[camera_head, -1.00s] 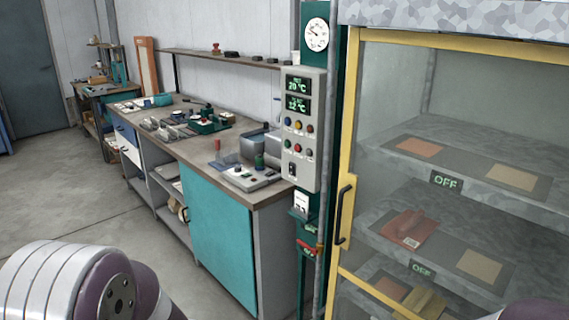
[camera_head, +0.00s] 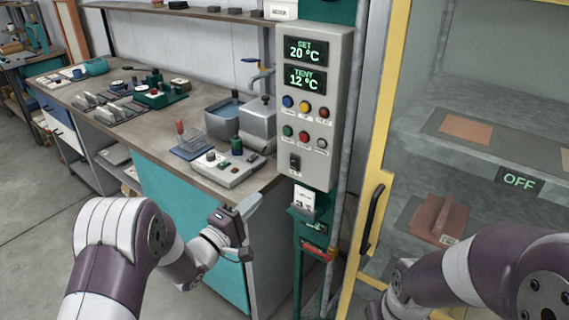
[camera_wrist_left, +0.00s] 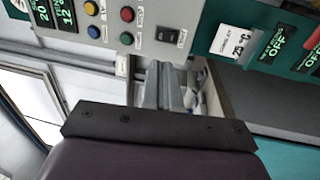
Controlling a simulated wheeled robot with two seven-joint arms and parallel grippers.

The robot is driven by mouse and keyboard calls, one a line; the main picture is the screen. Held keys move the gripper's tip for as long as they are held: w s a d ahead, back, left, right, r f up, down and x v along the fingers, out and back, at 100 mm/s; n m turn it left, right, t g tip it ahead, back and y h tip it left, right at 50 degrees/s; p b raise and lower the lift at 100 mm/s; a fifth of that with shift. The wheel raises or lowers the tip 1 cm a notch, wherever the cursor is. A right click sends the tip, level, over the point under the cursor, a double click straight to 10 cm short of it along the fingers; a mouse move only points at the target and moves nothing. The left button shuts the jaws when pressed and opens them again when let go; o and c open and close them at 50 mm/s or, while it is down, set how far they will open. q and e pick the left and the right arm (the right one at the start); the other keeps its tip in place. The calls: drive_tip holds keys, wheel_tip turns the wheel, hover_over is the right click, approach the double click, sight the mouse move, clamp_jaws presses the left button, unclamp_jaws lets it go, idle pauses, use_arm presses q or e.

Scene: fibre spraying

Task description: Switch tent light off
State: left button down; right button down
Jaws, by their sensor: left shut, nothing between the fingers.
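A grey control panel (camera_head: 318,110) hangs on a green post beside the yellow-framed tent (camera_head: 385,110). It shows SET 20 °C and TENT 12 °C, two rows of coloured buttons (camera_head: 304,120) and a black rocker switch (camera_head: 295,163) below them; the labels are too small to read. The rocker switch also shows in the left wrist view (camera_wrist_left: 171,37). My left gripper (camera_head: 251,204) is shut and empty, left of and below the panel, apart from it. Its fingers (camera_wrist_left: 165,72) point towards the panel's lower edge. My right arm shows at lower right; its fingers are hidden.
A workbench (camera_head: 207,183) with several tools stands behind my left arm. A tag holder (camera_head: 303,200) and a red-handled part (camera_head: 317,251) sit on the post under the panel. The tent door has a black handle (camera_head: 374,217); a shelf inside shows an OFF sign (camera_head: 519,180).

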use_arm(q)
drive_tip(key=p, duration=0.3)
approach(294, 161)
drive_tip(key=x, duration=0.6)
drive_tip(key=shift+w+d, duration=0.2)
drive_tip(key=shift+w, duration=0.2)
